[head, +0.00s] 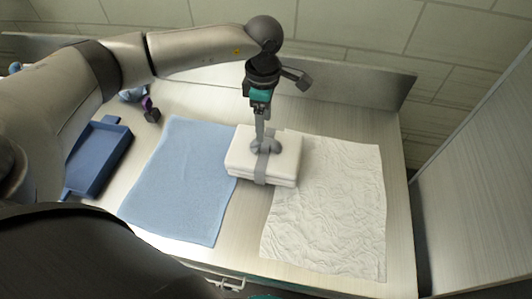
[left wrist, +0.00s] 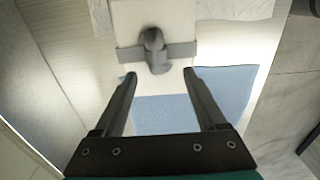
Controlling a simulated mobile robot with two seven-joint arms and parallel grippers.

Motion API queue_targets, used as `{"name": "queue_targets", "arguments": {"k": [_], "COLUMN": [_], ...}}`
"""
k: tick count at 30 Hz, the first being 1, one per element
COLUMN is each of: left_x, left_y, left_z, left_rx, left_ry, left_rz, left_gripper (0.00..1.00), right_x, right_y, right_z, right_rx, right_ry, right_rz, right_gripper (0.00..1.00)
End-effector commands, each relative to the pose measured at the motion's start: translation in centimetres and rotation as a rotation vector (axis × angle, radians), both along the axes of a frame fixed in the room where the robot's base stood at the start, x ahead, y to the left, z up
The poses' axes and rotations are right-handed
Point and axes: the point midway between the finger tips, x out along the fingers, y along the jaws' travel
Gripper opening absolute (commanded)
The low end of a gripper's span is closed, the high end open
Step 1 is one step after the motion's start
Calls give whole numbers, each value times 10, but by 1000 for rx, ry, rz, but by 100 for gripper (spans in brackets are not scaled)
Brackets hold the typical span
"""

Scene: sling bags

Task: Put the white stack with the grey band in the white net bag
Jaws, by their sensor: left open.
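The white stack (head: 238,158) with a grey band (head: 261,170) lies flat on the table, between a blue cloth and a wrinkled white sheet, close to the edges of both. A grey knob-like part of the band (left wrist: 153,42) stands on its top. My left gripper (head: 262,141) points down over the stack, close to this knob. In the left wrist view its fingers (left wrist: 159,74) are apart, with the knob just beyond the tips. The white sheet (head: 330,215) lies flat and creased; I cannot tell whether it is the net bag. My right gripper is out of view.
The blue cloth (head: 180,185) lies flat left of the stack. A blue tray (head: 98,160) stands at the far left. A small dark block (head: 152,116) is near the back. A low grey panel (head: 350,82) runs along the table's back edge. Bare table shows at the right.

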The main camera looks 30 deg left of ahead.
Motion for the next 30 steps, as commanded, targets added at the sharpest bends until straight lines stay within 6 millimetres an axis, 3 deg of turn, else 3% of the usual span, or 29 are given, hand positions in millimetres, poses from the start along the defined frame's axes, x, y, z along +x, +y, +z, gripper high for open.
{"name": "queue_targets", "arguments": {"k": [8, 18, 26, 30], "left_x": [1, 7, 7, 7], "left_y": [-1, -2, -2, -2], "left_z": [-21, -63, -67, -66], "left_rx": [-1, -2, -1, -1], "left_ry": [1, 0, -1, 0], "left_rz": [0, 0, 0, 0], "left_gripper": [74, 74, 74, 61], "right_x": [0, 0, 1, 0], "right_y": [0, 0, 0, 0], "right_z": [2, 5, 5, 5], "right_rx": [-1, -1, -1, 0], "right_ry": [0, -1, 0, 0], "right_rz": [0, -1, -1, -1], "right_gripper": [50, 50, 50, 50]}}
